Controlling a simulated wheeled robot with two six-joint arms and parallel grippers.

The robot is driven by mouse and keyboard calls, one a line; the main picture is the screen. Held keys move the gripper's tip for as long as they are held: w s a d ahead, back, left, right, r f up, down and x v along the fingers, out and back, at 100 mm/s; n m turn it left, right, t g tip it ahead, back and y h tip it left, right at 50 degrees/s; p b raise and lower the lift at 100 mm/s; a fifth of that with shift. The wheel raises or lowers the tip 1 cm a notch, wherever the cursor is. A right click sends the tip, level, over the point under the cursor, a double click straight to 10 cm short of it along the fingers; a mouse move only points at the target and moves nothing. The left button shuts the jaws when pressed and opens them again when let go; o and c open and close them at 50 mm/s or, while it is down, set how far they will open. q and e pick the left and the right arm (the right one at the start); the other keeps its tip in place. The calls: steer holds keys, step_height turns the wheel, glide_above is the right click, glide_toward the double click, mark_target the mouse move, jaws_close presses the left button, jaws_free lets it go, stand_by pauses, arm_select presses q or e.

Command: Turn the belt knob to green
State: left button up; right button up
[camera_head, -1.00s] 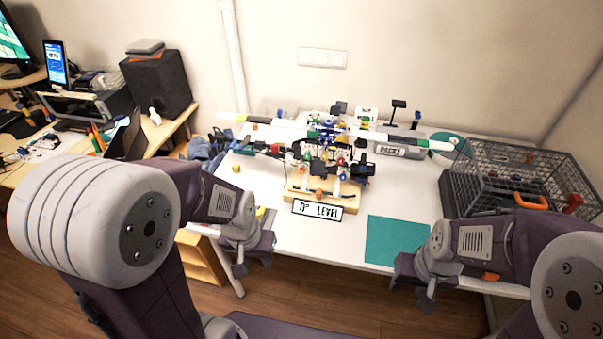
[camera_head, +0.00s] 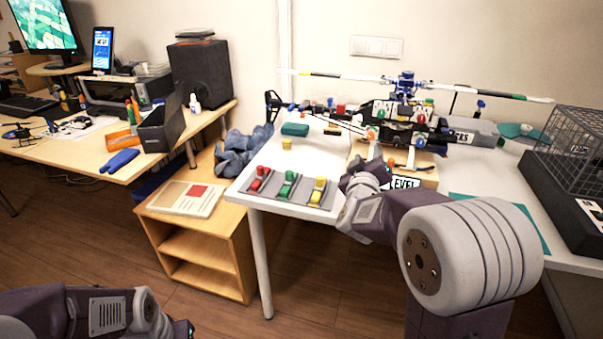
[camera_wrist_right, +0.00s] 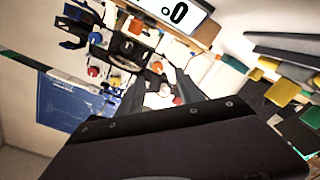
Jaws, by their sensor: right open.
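The model helicopter (camera_head: 400,120) stands on a wooden stand at the back of the white table, with small red, green, blue and orange knobs along it. I cannot tell which one is the belt knob. My right gripper (camera_head: 372,158) is at the helicopter's near left side, partly hidden by its own wrist. My left gripper (camera_head: 182,328) is cut off at the bottom left, away from the table.
A grey tray (camera_head: 273,209) with red, green and yellow pieces lies at the table's front left. A yellow block (camera_head: 286,144) and teal box (camera_head: 295,129) are behind it. A wire cage (camera_head: 590,150) stands at the right. The "LEVEL" sign (camera_head: 404,182) is partly covered by my right arm.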

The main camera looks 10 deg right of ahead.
mark_target(371, 138)
steer(key=shift+h, duration=0.3)
steer(key=b+x, duration=0.1)
steer(key=x, duration=0.7)
steer(key=shift+b, duration=0.4)
steer(key=shift+w+d+r, duration=0.15)
steer(key=shift+w+d, duration=0.1)
steer(key=shift+w, duration=0.3)
arm_select(q)
steer(key=f, duration=0.2)
steer(key=shift+s+a+f, duration=0.15)
steer(key=shift+a+f, duration=0.15)
steer(key=shift+f, duration=0.1)
arm_select(e)
jaws_close()
